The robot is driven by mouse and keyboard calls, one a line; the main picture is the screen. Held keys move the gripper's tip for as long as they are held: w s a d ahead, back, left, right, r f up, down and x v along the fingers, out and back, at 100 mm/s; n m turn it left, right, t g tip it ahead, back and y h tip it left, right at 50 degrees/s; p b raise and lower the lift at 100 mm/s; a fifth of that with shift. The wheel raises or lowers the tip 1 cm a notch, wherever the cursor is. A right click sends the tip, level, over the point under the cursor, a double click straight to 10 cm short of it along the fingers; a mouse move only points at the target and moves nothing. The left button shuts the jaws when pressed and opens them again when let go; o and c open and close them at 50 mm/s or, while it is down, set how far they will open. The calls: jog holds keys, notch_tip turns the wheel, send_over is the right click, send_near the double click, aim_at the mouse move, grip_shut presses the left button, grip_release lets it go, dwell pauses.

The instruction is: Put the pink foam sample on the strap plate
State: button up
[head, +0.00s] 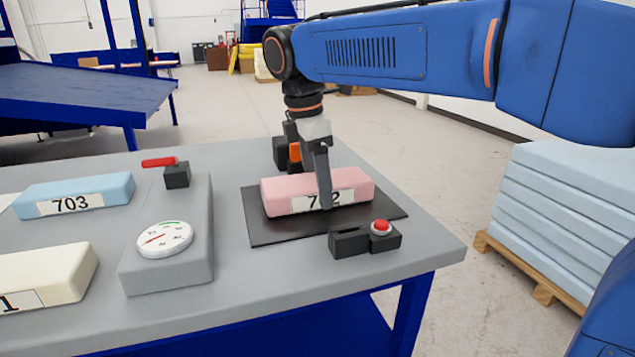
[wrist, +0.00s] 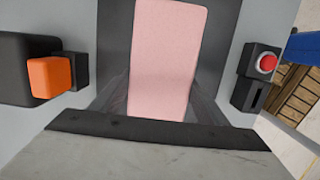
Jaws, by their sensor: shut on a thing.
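The pink foam sample (head: 350,184) is a long block with a white label, its middle digit covered by my near finger. It lies flat over the black strap plate (head: 275,232) and appears to rest on it; any small gap is too fine to tell. My gripper (head: 318,188) points down and is shut across the sample's long sides near its middle. The far finger is hidden behind the sample in the head view. In the wrist view, the pink foam (wrist: 165,55) runs between both fingers (wrist: 160,98), above the dark plate (wrist: 114,40).
A black block with a red button (head: 381,227) stands at the plate's near edge. A black block with an orange part (head: 294,152) stands behind it. A grey gauge fixture (head: 165,275), blue foam (head: 95,190) and cream foam (head: 65,270) are to the left.

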aim_at(309, 186)
jog(key=o, duration=1)
jog(key=shift+f, duration=0.1)
jog(key=r, duration=0.4)
jog(key=a+r, duration=0.1)
jog(key=r, duration=0.7)
jog(key=shift+s+a+r, duration=0.1)
jog(key=shift+s+a, duration=0.15)
jog(key=shift+a, duration=0.15)
